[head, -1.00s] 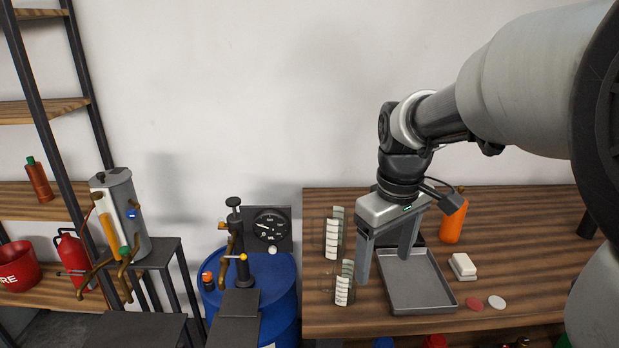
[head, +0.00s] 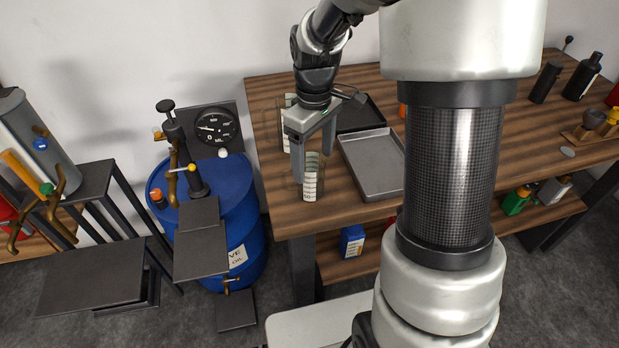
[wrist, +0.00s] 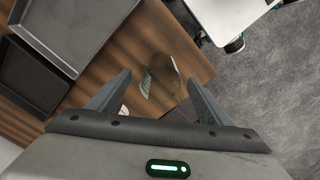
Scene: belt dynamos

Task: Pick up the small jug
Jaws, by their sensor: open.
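Two clear jugs with white measuring marks stand at the left end of the wooden table. The nearer jug (head: 312,184) is by the front left, and the farther jug (head: 289,101) is behind it, partly hidden by my gripper. In the wrist view, a clear jug (wrist: 160,86) shows between the spread fingers of my gripper (wrist: 159,80). Nothing is held.
A grey tray (head: 375,187) lies right of the nearer jug, with a darker tray (head: 357,112) behind it. A blue drum (head: 252,215) with a gauge (head: 216,128) stands left of the table. Black bottles (head: 583,76) stand at the far right.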

